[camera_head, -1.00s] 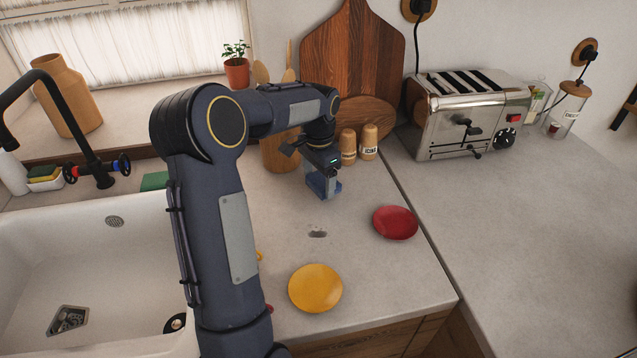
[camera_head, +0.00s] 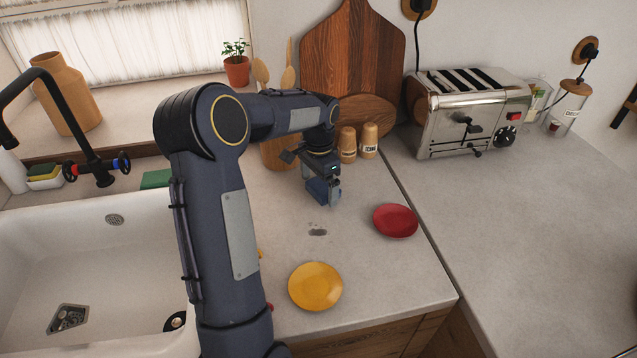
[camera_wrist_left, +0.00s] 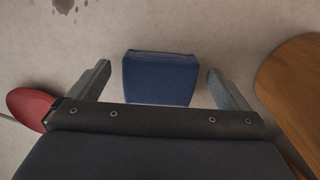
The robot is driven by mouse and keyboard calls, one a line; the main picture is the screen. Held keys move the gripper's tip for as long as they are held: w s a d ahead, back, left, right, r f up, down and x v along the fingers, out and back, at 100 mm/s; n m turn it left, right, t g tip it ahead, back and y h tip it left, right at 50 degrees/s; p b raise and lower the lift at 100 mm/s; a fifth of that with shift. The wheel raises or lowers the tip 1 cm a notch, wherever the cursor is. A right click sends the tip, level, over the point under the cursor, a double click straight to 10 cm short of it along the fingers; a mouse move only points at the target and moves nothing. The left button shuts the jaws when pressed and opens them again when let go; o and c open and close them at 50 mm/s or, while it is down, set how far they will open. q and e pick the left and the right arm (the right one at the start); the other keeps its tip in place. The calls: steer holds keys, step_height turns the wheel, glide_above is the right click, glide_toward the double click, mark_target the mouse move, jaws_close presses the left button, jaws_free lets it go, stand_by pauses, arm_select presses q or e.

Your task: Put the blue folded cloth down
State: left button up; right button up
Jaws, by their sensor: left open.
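The blue folded cloth (camera_wrist_left: 160,78) lies between the two fingers of my left gripper in the left wrist view, with a visible gap on each side. In the head view the cloth (camera_head: 318,191) shows as a dark blue patch at the gripper, partly hidden by it. It appears to rest on the pale counter (camera_head: 375,270). My left gripper (camera_head: 328,194) is open and points down around the cloth; its fingers (camera_wrist_left: 158,85) show apart in the wrist view. My right gripper is not in view.
A red plate (camera_head: 395,221) lies right of the gripper and a yellow plate (camera_head: 315,287) nearer the front. Two wooden shakers (camera_head: 358,144) and a utensil pot (camera_head: 278,153) stand close behind. The sink (camera_head: 95,265) is at left, a toaster (camera_head: 468,112) at right.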

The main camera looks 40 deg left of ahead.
mark_target(319, 187)
arm_select(q)
step_height(319, 187, up, 12)
steer(key=shift+r, duration=0.2)
steer(key=s+d+n+t+h, duration=0.2)
steer(key=s+d+n+t, duration=0.15)
steer(key=s+d, duration=1.25)
steer(key=s+d+f+n+t+h, duration=0.1)
steer(key=s+d+f, duration=0.3)
steer(key=s, duration=0.4)
steer(key=shift+d+f+t+h, duration=0.4)
steer(key=shift+d+t, duration=0.1)
steer(key=shift+t, duration=0.05)
steer(key=shift+s+n, duration=0.15)
steer(key=shift+n, duration=0.1)
